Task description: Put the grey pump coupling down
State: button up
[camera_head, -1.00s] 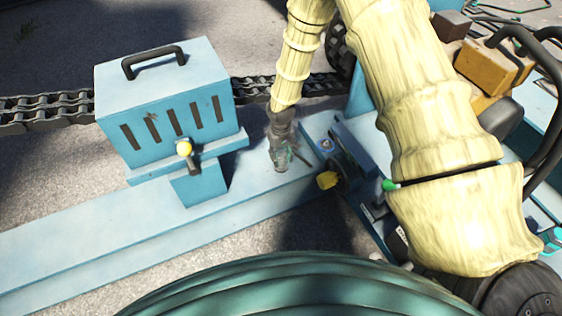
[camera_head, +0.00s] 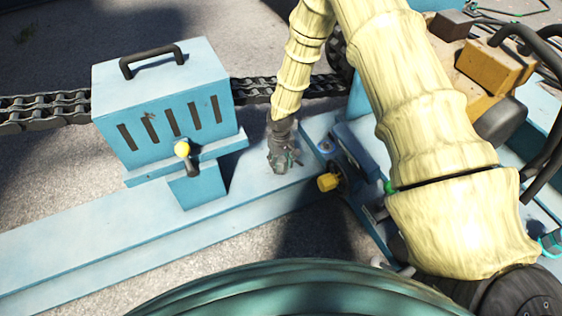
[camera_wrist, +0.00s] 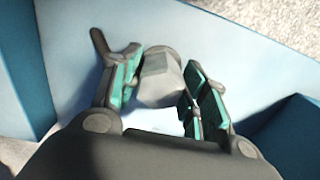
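The grey pump coupling (camera_wrist: 161,78) is a blocky grey piece between my gripper's green pads in the wrist view. In the head view my gripper (camera_head: 284,160) is low over the pale blue beam (camera_head: 120,237), right of the blue slotted box. The coupling is small and largely hidden there. I cannot tell whether it touches the beam. A dark grey bar (camera_wrist: 99,43) shows beside the left finger; I cannot tell what it belongs to.
The blue slotted box (camera_head: 165,110) with a black handle stands left of my gripper. A yellow knob (camera_head: 328,182) and blue machinery (camera_head: 362,150) are close on the right. A chain (camera_head: 45,110) runs behind. The beam's left part is clear.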

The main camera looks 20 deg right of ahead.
aim_at(281, 159)
jog(key=shift+o, duration=0.5)
jog(key=shift+r, duration=0.15)
notch_tip(281, 159, up, 12)
jog(key=p, duration=0.4)
jog(key=s+a+f+y, duration=0.1)
jog(key=s+a+f, duration=0.1)
jog(key=s+f, duration=0.6)
jog(key=s+a+f, duration=0.2)
jog(key=s+f, duration=0.1)
jog(key=s, duration=0.9)
jog(key=s+d+f+m+h, duration=0.1)
jog(key=s+d, duration=0.1)
jog(key=s, duration=1.7)
jog(key=shift+d+f, duration=0.15)
jog(key=shift+f, duration=0.1)
jog(key=shift+s, duration=0.1)
